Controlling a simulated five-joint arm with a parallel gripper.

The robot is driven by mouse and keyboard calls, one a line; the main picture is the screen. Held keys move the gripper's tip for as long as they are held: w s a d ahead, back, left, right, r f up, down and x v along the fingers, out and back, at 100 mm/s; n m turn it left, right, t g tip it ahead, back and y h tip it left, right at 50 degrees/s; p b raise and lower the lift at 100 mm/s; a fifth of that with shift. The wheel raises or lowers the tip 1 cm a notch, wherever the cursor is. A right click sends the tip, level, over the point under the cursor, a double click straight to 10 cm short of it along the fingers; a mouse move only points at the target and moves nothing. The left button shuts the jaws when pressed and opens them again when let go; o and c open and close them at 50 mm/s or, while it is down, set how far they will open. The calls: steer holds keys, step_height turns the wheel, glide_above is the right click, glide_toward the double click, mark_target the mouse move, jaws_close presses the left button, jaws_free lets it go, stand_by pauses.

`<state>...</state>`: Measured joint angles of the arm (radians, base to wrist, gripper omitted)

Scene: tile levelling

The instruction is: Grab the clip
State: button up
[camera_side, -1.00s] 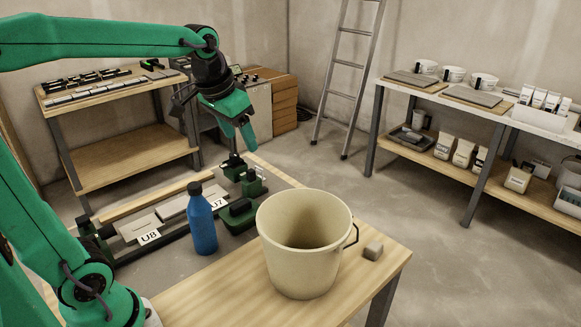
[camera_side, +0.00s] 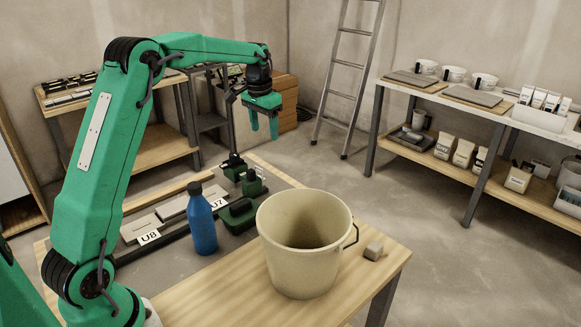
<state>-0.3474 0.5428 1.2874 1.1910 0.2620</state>
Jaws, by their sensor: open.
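My gripper (camera_side: 264,133) is open and empty, fingers pointing down, in the air beyond the far end of the workbench in the picture. Below and left of it on the bench stand small dark green and black fixtures (camera_side: 252,184), and a larger dark green block (camera_side: 238,215) lies nearer. I cannot tell which small part is the clip. Grey tiles (camera_side: 173,208) lie in a row on the bench, with white labels U8 (camera_side: 149,237) and U7 (camera_side: 217,204) by them. The blue bottle hides part of the row.
A blue bottle (camera_side: 202,226) and a large beige bucket (camera_side: 303,262) stand at the bench's near side. A small grey block (camera_side: 373,250) lies right of the bucket. Shelves, a ladder (camera_side: 350,75) and wooden drawers (camera_side: 286,100) stand behind; the floor between is clear.

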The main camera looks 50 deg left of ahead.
steer(key=g, duration=0.1)
glide_above(259, 168)
steer(key=f, duration=1.1)
steer(key=shift+w+a+f, duration=0.1)
steer(key=shift+a+f, duration=0.15)
steer(key=shift+f, duration=0.1)
steer(key=shift+f, duration=1.2)
steer(key=shift+f, duration=0.1)
steer(key=shift+f, duration=2.5)
steer(key=shift+c, duration=0.2)
steer(key=c, duration=1)
